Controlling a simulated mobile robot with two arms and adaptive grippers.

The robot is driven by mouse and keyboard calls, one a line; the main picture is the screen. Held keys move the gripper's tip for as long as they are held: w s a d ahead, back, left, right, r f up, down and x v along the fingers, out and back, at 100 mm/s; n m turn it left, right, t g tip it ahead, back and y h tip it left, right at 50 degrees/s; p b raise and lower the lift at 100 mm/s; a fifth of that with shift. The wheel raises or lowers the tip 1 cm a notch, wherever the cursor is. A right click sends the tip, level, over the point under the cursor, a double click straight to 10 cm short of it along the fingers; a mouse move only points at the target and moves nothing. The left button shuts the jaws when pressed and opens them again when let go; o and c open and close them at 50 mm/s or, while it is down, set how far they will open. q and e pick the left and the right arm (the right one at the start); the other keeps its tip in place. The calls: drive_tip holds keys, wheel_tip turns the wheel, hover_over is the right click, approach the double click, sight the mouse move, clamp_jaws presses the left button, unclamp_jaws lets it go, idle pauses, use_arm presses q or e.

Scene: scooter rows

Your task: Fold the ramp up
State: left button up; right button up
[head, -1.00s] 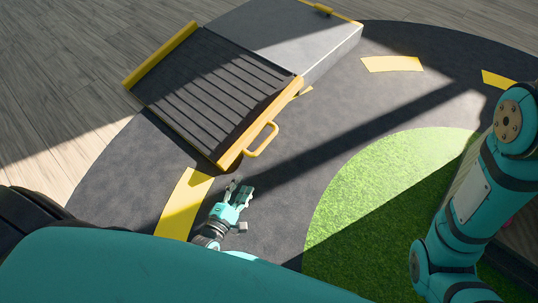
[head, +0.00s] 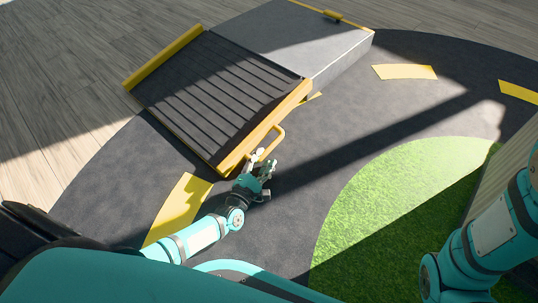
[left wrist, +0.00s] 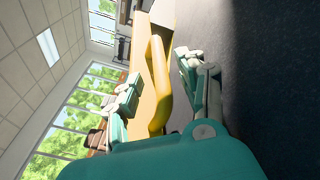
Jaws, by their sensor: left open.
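The ramp (head: 215,90) is a dark ribbed panel with yellow side edges. It lies sloping down from a grey platform (head: 290,35). A yellow loop handle (head: 271,146) sticks out from the ramp's near side edge. My left gripper (head: 261,162) is open at the near end of this handle. In the left wrist view the yellow handle (left wrist: 157,85) stands between the open fingers of my left gripper (left wrist: 158,80), with room on both sides. My right arm shows at the right, but its gripper is out of view.
Dark mat with yellow dashes (head: 405,72) surrounds the ramp, and a green turf patch (head: 390,200) lies to the right. Wooden floor (head: 60,80) extends beyond the mat. The mat right of the handle is clear.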

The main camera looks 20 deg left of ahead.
sight(267, 153)
use_arm(q)
drive_tip(key=shift+w+d+b, duration=0.1)
drive_tip(key=shift+w+b, duration=0.7)
drive_tip(key=shift+w, duration=1.45)
clamp_jaws()
